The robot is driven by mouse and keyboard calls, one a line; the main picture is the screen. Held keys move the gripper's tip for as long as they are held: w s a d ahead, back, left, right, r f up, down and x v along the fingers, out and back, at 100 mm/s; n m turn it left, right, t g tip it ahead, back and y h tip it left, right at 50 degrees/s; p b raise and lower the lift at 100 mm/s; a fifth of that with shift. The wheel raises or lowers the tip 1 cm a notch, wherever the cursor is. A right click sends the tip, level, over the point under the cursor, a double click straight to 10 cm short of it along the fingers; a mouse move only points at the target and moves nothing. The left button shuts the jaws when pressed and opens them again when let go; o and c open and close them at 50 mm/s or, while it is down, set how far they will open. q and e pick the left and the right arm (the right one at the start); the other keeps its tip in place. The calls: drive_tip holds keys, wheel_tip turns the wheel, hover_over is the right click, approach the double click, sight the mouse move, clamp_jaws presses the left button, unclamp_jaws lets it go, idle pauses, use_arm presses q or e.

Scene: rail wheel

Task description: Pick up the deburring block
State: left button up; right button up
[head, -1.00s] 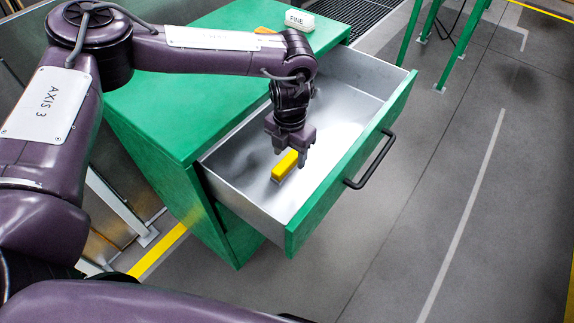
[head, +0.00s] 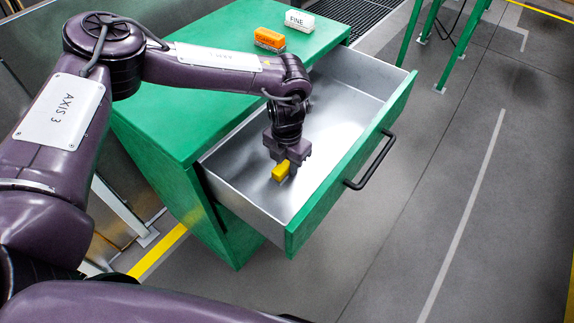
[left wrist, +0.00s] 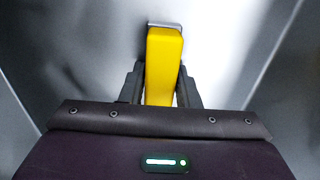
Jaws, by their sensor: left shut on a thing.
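The deburring block is the yellow block (head: 281,171) inside the open drawer, near its left end in the head view. My left gripper (head: 290,167) is over it, pointing down, and shut on it. In the left wrist view the yellow block (left wrist: 163,60) stands between the two dark fingers (left wrist: 160,88), with its far end showing a grey edge. The gripper hides part of the block in the head view. I cannot tell whether the block touches the drawer floor. My right gripper is not in view.
The grey metal drawer (head: 345,95) is pulled out of a green cabinet (head: 170,115), its walls surrounding the gripper. Its front has a black handle (head: 372,162). An orange block (head: 269,40) and a white block marked FINE (head: 299,20) sit on the cabinet top. The rest of the drawer is empty.

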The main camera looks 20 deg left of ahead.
use_arm(q)
drive_tip(key=shift+r, duration=0.1)
